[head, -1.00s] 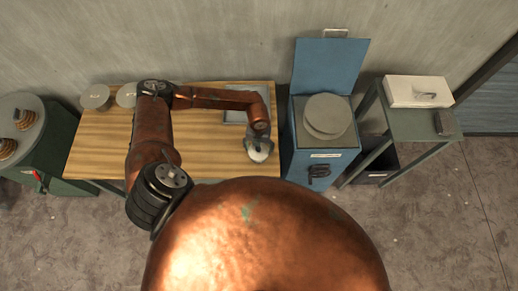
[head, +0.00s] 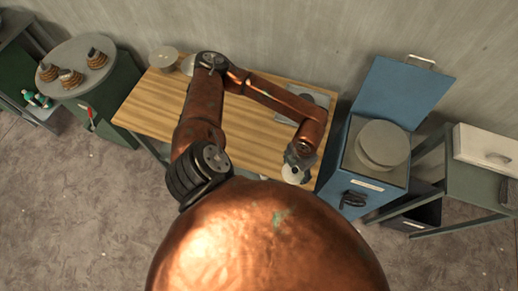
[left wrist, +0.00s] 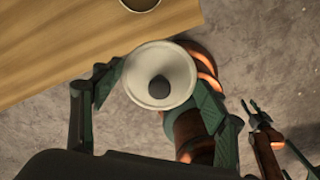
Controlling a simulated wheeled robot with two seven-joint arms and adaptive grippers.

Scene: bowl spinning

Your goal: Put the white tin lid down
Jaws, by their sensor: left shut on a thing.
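The white tin lid (left wrist: 135,85) is a round, shallow white disc with a dark knob in its middle. My left gripper (left wrist: 155,95) is shut on it, with a finger at either side of the rim. In the head view the lid (head: 293,174) shows as a small white patch under my left gripper (head: 297,162), near the front right of the wooden table (head: 160,105). In the left wrist view floor shows around much of the lid, and the table edge (left wrist: 60,45) lies at upper left. My right gripper (left wrist: 260,118) shows small at right; its jaw state is unclear.
A green round-topped stand (head: 75,50) is at left.

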